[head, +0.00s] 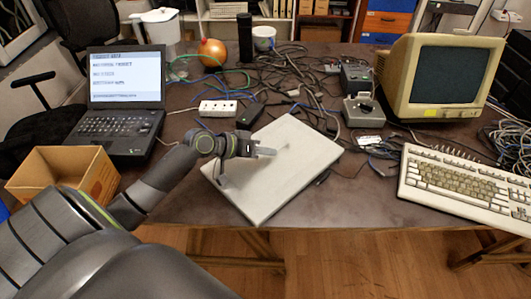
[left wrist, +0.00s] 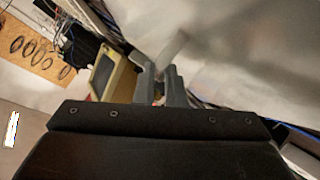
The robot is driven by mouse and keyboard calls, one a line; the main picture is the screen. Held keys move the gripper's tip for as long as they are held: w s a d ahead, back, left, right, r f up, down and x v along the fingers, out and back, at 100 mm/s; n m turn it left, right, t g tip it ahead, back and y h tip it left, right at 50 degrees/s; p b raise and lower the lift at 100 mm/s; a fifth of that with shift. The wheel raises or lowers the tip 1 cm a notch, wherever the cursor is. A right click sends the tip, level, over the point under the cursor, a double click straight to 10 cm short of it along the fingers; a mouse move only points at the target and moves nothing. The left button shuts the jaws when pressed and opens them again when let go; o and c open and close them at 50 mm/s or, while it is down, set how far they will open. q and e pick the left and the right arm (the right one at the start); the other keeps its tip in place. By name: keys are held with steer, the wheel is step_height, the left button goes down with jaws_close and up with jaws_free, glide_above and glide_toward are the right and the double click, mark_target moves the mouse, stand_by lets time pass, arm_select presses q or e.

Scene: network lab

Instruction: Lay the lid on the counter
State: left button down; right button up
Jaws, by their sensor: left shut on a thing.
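The lid (head: 290,178) looks like a flat, pale grey square panel, set diamond-wise at the front middle of the dark brown counter (head: 375,208) in the head view. Its near corner reaches the counter's front edge. I cannot tell whether it touches the counter. My left gripper (head: 268,152) is over the panel's middle and is shut on it. Its grip point is small and partly hidden. In the left wrist view the fingers (left wrist: 160,82) are close together, with a pale surface, likely the lid (left wrist: 240,50), beyond. My right gripper is not in view.
An open cardboard box (head: 85,172) and a laptop (head: 120,105) are at left. A white power strip (head: 218,107) and tangled cables lie behind the lid. An old monitor (head: 440,78) and a keyboard (head: 465,185) stand at right. Bare counter lies between lid and keyboard.

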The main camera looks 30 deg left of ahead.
arm_select(q)
steer(key=shift+f, duration=0.25)
steer(key=shift+f, duration=0.2)
steer(key=c, duration=1.5)
jaws_free()
steer(key=shift+r, duration=0.15)
